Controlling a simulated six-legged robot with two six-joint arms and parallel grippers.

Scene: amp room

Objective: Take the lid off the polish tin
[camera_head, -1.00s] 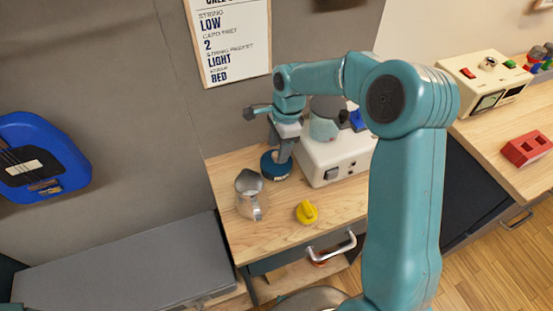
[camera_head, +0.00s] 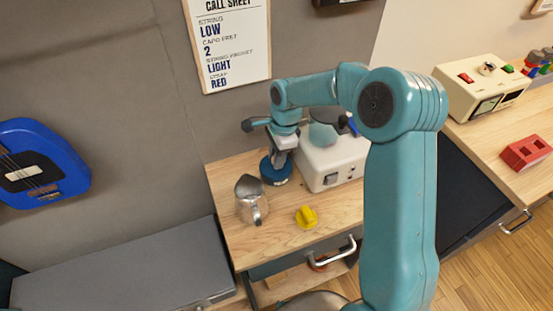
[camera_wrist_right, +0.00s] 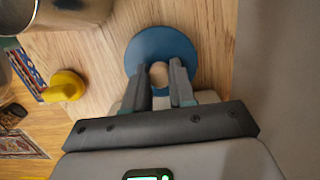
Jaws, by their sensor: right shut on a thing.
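The polish tin (camera_head: 268,177) is a low, round blue thing near the back of the small wooden cabinet top. In the right wrist view its blue round lid (camera_wrist_right: 137,50) shows from above, with a pale round knob (camera_wrist_right: 159,74) in the middle. My right gripper (camera_head: 278,158) points down over the tin. In the right wrist view its two fingers (camera_wrist_right: 166,77) are shut on the knob from both sides. I cannot tell whether the lid is raised from the tin. My left gripper is not in view.
A metal pitcher (camera_head: 250,203) stands left of the tin, and a yellow knobbed thing (camera_head: 307,217) lies in front. A white device (camera_head: 335,165) stands close on the right. The grey wall is just behind. A wooden bench (camera_head: 490,155) is further right.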

